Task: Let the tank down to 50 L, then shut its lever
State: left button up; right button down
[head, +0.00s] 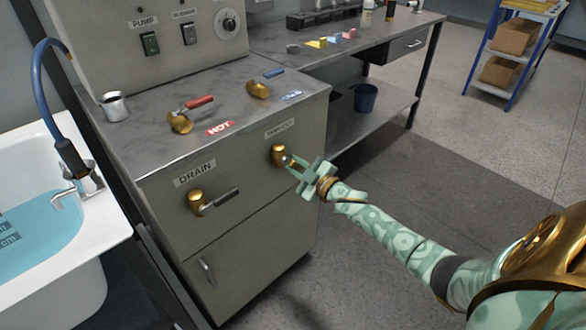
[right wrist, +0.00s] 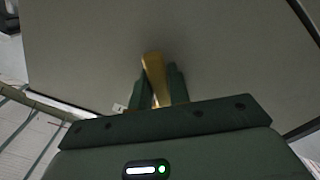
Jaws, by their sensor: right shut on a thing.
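A brass valve (head: 279,154) sits on the cabinet front at the right, under a small label (head: 280,128) too small to read surely. My right gripper (head: 294,164) is shut on this valve's lever, whose handle is mostly hidden by the fingers. To the left, under the DRAIN label (head: 195,173), is another brass valve with a dark lever (head: 220,198) pointing right. No tank level reading in litres is visible. My left gripper is out of view.
A white tub (head: 115,222) with blue water stands at the left. The cabinet top (head: 150,130) carries a metal cup (head: 114,106), a red HOT lever (head: 199,102) and a blue lever (head: 273,73). A workbench (head: 300,43) stands behind.

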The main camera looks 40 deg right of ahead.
jog(key=shift+d+r+n, duration=0.3)
jog(key=shift+n, duration=0.7)
jog(key=n, duration=0.1)
jog(key=r+n, duration=0.1)
jog(key=shift+d+n+p, duration=0.3)
jog(key=n, duration=0.1)
jog(key=r+n, duration=0.1)
jog(key=n, duration=0.1)
jog(key=shift+d+r, duration=0.2)
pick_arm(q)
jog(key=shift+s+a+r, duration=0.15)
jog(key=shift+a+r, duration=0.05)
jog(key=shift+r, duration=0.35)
pick_arm(e)
jog(key=shift+r+n, duration=0.4)
jog(key=shift+n, duration=0.6)
pick_arm(q)
jog(key=shift+p, duration=0.3)
pick_arm(e)
jog(key=c, duration=1.3)
grip_release()
jog(key=shift+r, duration=0.1)
